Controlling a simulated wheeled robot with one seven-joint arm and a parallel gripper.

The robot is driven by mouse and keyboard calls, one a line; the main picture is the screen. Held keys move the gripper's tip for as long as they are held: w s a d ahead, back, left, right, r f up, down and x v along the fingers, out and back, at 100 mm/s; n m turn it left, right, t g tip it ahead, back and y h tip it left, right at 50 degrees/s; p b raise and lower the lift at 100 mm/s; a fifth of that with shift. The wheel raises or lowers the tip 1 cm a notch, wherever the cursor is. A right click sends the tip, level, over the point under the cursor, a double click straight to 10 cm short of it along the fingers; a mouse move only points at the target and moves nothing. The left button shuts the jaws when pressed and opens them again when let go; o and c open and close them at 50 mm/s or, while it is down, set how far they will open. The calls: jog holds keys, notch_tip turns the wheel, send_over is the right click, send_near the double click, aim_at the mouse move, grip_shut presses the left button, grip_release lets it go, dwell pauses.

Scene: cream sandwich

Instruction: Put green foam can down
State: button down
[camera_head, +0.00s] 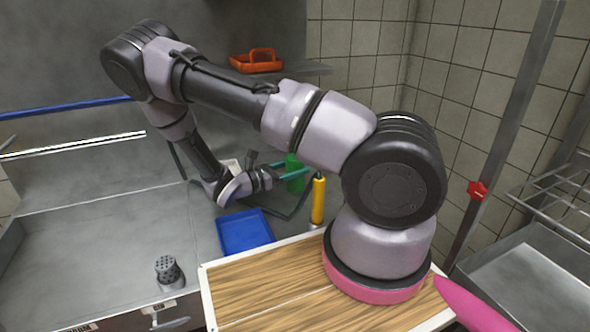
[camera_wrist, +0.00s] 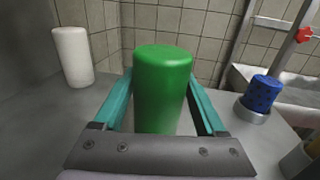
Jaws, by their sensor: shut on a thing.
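The green foam can (camera_wrist: 162,85) stands upright between the two teal fingers of my gripper (camera_wrist: 162,105) in the wrist view. The fingers are shut on its sides. In the head view the green can (camera_head: 294,172) is at the back of the metal counter, behind the yellow cylinder, with my gripper (camera_head: 290,171) reaching it from the left. The can's lower end is hidden, so I cannot tell whether it touches the counter.
A yellow cylinder (camera_head: 318,200) stands just in front of the can. A blue tray (camera_head: 243,232) lies nearer. In the wrist view a white cylinder (camera_wrist: 73,57) is at left and a blue-topped object (camera_wrist: 262,93) at right. A grater (camera_head: 168,270) stands at left front.

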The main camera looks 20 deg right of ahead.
jog(key=shift+f, duration=0.2)
jog(key=shift+f, duration=0.1)
grip_release()
jog(key=shift+a, duration=0.25)
jog(key=a, duration=0.3)
jog(key=s+a, duration=0.1)
jog(key=a, duration=0.3)
jog(key=s+a, duration=0.1)
jog(key=a, duration=0.3)
jog(key=shift+a, duration=0.2)
jog(key=shift+a, duration=0.1)
